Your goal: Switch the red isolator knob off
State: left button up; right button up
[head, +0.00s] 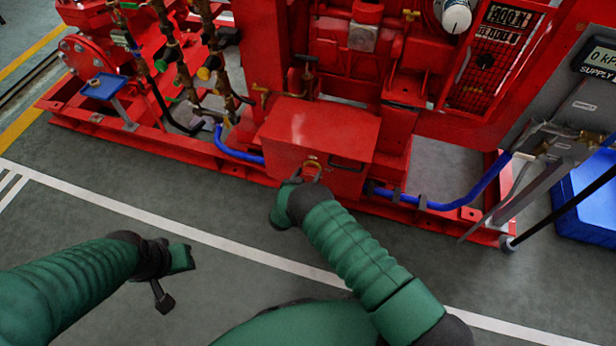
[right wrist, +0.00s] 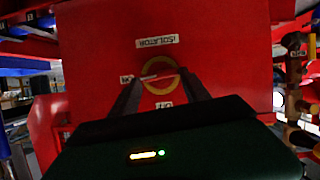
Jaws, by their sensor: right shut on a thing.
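The red isolator knob (right wrist: 158,76) sits in a yellow ring on the front of a red box. The knob also shows at the box's front in the head view (head: 312,166). An upside-down ISOLATOR label (right wrist: 157,41) and two smaller labels are around it. My right gripper (right wrist: 161,84) has its two dark fingers on either side of the knob and is shut on it. The knob's exact angle is hard to tell. My left gripper (head: 172,276) hangs over the floor at the left, away from the box; its opening is unclear.
The red box (head: 322,130) is mounted on the pumpset's red base frame (head: 150,140). Blue pipes (head: 445,203) run along the base. A blue case (head: 585,205) and a grey panel stand at the right. The green floor in front is open.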

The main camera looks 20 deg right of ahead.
jog(key=shift+w+a+f+n+g+h+b, duration=0.25)
jog(key=shift+n+h+b, duration=0.9)
jog(key=shift+n+b, duration=1.45)
jog(key=shift+w+a+f+n+g+h+b, duration=0.1)
jog(key=shift+a+f+n+h+b, duration=0.2)
jog(key=shift+n+h+b, duration=2.15)
jog(key=shift+w+a+f+n+g+y+b, duration=0.25)
jog(key=shift+n+b, duration=0.8)
jog(key=shift+b, duration=3.2)
jog(key=shift+s, duration=0.1)
jog(key=o, duration=1.4)
jog(key=shift+a+f, duration=0.1)
